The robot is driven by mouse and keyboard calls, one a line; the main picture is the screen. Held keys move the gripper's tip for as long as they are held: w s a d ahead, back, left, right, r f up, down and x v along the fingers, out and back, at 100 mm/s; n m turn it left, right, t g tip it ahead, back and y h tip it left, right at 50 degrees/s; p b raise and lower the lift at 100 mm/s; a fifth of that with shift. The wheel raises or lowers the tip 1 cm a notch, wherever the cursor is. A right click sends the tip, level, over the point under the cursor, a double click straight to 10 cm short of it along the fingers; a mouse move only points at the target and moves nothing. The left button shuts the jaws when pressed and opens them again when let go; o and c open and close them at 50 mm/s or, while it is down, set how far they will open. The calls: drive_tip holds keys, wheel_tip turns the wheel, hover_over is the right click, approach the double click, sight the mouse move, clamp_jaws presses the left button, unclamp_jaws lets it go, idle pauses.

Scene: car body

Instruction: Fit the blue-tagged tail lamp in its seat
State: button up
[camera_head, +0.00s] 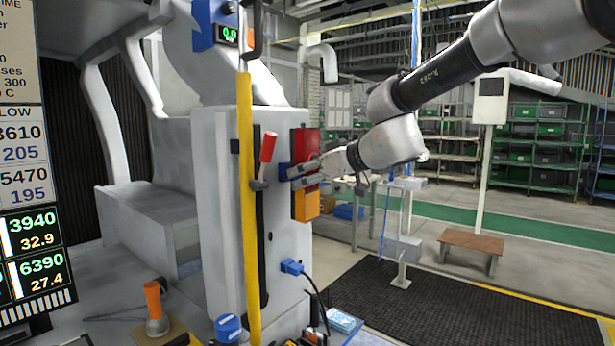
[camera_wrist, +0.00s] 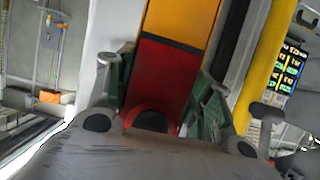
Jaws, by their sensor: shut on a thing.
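The tail lamp (camera_head: 306,144) is a tall box, red above and orange below, with a blue tag (camera_head: 284,172) beside my fingers. It stands upright at the right edge of the grey car body (camera_head: 222,190). My gripper (camera_head: 303,174) is shut on its red part from the right. In the wrist view, the red and orange lamp (camera_wrist: 163,75) sits between the two green-padded fingers of my gripper (camera_wrist: 160,88). The seat behind the lamp is hidden, and I cannot tell whether the lamp touches it.
A yellow post (camera_head: 246,200) and a red-handled clamp (camera_head: 267,148) stand close left of the lamp. A blue plug with a cable (camera_head: 292,267) is below. Open floor with a black mat (camera_head: 450,305) lies right.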

drive_tip(key=shift+w+a, duration=0.9)
drive_tip(key=shift+a, duration=0.25)
drive_tip(key=o, duration=1.5)
drive_tip(key=v, duration=1.2)
drive_tip(key=shift+r, duration=0.1)
